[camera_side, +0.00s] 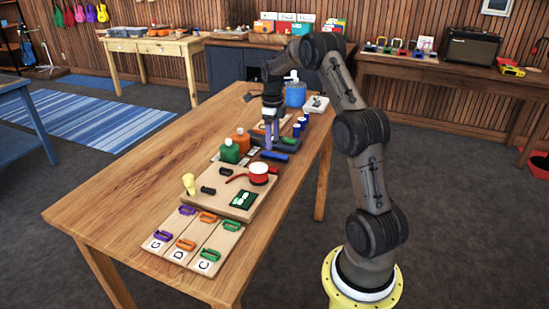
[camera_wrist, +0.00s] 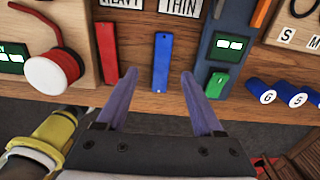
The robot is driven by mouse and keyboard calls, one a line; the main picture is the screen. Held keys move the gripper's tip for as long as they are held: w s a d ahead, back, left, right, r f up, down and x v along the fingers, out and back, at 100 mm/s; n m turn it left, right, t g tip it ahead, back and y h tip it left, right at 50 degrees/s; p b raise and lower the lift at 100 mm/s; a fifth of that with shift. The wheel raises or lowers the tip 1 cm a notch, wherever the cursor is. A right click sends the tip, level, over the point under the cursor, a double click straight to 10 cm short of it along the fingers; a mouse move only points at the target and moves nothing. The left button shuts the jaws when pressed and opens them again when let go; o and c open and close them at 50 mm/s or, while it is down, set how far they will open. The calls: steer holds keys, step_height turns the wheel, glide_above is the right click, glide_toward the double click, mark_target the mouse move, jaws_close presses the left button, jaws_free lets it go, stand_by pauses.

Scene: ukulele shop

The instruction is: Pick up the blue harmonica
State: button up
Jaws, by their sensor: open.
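The blue harmonica (camera_wrist: 161,62) is a narrow blue bar lying on the wooden table in the wrist view. In the side view, it (camera_side: 274,156) lies just in front of my gripper (camera_side: 271,138). My gripper (camera_wrist: 158,76) has its two purple fingers apart and nothing between them. In the wrist view, the harmonica shows between and beyond the fingertips, and I see no contact. The gripper's exact height above it is hard to tell.
A grey tray (camera_wrist: 207,50) with a green block (camera_wrist: 216,85) is close right of the harmonica. A red bar (camera_wrist: 107,55) is left, beside a board with a red-and-white spool (camera_wrist: 52,70).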

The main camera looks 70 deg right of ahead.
mark_target(275, 154)
steer(key=shift+s+d+f, duration=0.1)
steer(key=shift+s+f, duration=0.05)
steer(key=shift+f, duration=1.2)
steer(key=shift+s+f, duration=0.15)
steer(key=shift+f, duration=1.2)
jaws_close()
